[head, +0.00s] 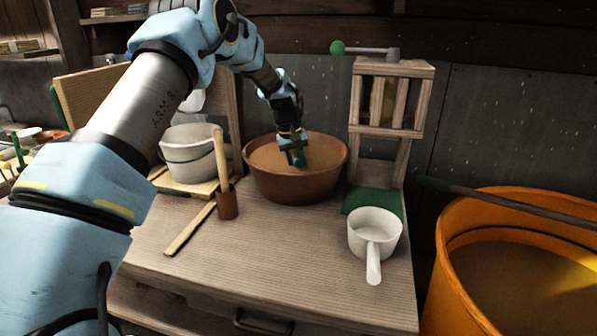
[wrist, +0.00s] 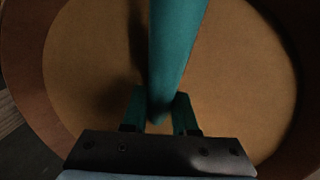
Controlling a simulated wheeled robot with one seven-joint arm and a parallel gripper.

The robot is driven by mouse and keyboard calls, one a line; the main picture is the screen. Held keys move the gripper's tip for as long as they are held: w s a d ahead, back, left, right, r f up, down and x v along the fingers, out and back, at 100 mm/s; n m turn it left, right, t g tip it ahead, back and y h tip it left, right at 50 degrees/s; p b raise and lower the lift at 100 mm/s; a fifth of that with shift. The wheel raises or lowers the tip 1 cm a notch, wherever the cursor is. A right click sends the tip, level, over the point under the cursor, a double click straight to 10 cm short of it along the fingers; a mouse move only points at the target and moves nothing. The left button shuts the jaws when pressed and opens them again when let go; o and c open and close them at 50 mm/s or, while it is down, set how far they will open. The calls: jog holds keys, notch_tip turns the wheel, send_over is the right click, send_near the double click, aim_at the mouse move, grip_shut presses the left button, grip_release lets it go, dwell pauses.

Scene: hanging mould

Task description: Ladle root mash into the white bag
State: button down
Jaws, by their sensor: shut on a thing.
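A wide brown bowl (head: 275,187) stands on the wooden worktop and holds tan mash (head: 262,157). My gripper (head: 296,158) points down inside its rim, over the right part of the mash. In the wrist view, my gripper (wrist: 158,112) is shut on a teal handle (wrist: 177,40), with tan mash (wrist: 235,75) below. The handle looks like a ladle's, but I cannot make out a ladle cup. A white thing (head: 190,102), perhaps the white bag, shows above a pale bucket (head: 188,160) at left. My arm hides much of it.
A white long-handled dipper (head: 374,235) sits at the worktop's front right. A wooden stand with a green-knobbed lever (head: 338,48) rises behind it. A small brown cup with a wooden handle (head: 227,203) stands left of the bowl. An orange tub (head: 447,262) stands at right.

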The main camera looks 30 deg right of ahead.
jog(key=shift+r, duration=0.2)
jog(key=shift+r+p, duration=0.4)
jog(key=shift+r, duration=0.05)
notch_tip(320, 180, up, 13)
jog(key=p, duration=0.8)
jog(key=shift+p, duration=0.4)
dwell(0.3)
dwell(0.4)
